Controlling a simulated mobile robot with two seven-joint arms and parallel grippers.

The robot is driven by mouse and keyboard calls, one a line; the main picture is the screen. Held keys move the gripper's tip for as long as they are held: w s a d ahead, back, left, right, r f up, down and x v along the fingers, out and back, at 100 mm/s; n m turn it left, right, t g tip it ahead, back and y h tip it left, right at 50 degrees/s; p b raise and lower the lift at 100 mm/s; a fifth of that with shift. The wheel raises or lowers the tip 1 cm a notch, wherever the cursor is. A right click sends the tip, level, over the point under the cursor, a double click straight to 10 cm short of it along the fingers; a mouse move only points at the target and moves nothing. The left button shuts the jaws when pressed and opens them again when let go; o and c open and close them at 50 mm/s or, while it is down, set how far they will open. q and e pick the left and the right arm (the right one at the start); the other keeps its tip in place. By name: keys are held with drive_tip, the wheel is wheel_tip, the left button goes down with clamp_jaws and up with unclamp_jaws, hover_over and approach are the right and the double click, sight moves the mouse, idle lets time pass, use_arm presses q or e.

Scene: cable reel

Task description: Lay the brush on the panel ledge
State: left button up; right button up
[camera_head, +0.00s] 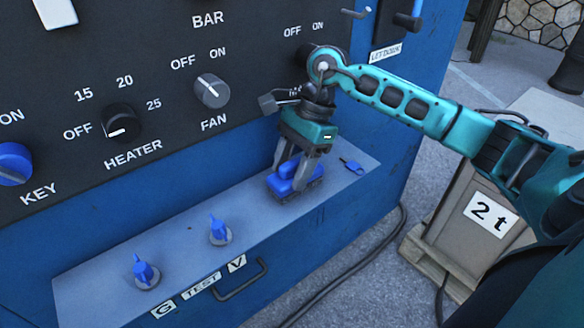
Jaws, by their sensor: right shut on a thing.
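My right gripper (290,176) points down over the right part of the panel ledge (190,243), a grey shelf below the black control panel. It is shut on the brush (294,181), a blue block-shaped thing with a dark lower part. The brush is at the ledge surface; I cannot tell whether it touches or hangs just above. The fingers hide part of it. My left gripper is not in view.
Two blue pointed knobs (219,230) (144,271) stand on the ledge to the left. A small blue key-like piece (352,166) lies to the right. The black panel (160,85) with dials rises behind. A crate marked "2 t" (478,215) stands at right.

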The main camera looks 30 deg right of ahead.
drive_tip(key=o, duration=1.3)
drive_tip(key=v, duration=0.2)
drive_tip(key=shift+d+r, duration=0.15)
drive_tip(key=shift+r, duration=0.25)
drive_tip(key=d, duration=0.8)
drive_tip(key=w+d, duration=0.1)
drive_tip(key=d, duration=0.3)
